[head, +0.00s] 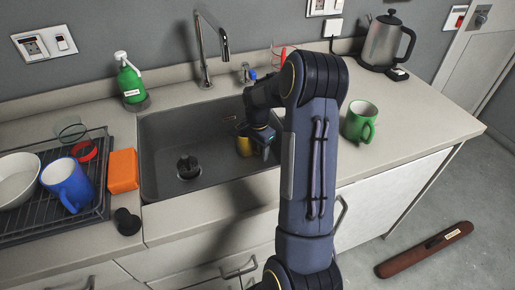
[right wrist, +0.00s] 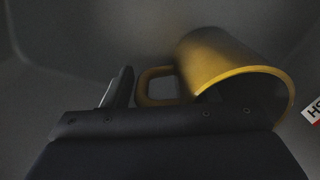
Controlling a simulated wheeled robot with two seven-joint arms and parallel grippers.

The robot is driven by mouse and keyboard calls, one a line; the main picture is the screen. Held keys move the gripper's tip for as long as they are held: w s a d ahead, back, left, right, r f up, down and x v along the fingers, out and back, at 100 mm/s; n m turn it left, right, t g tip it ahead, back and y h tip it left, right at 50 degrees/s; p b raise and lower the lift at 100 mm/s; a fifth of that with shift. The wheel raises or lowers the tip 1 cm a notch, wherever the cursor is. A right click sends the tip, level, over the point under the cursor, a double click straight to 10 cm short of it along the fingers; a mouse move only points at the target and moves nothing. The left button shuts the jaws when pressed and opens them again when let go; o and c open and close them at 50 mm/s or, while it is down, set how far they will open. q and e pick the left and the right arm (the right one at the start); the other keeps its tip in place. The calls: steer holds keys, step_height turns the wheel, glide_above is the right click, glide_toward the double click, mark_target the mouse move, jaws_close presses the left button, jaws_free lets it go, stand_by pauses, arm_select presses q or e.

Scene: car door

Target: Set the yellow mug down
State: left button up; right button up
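The yellow mug (head: 243,146) is inside the sink at its right side, partly hidden behind my right gripper (head: 263,138). In the right wrist view the yellow mug (right wrist: 215,62) shows close up, with its handle pointing left and its rim toward the lower right. One dark finger of the right gripper (right wrist: 122,88) shows just left of the handle. The other finger and any contact are hidden, so I cannot tell whether the gripper holds the mug. My left gripper is not in view.
The sink (head: 190,150) has a drain and open floor at left. A drying rack (head: 95,200) with a blue mug (head: 68,184), an orange sponge (head: 123,170) and a soap bottle (head: 130,80) are left. A green mug (head: 359,121) and kettle (head: 385,43) stand right. The faucet (head: 203,50) rises behind.

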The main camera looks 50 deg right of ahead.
steer(key=shift+o, duration=0.6)
steer(key=shift+r, duration=0.1)
steer(key=shift+r, duration=0.25)
step_height(320, 180, up, 12)
steer(key=shift+s+f+p, duration=0.1)
steer(key=shift+f+p, duration=0.05)
steer(key=shift+p, duration=0.35)
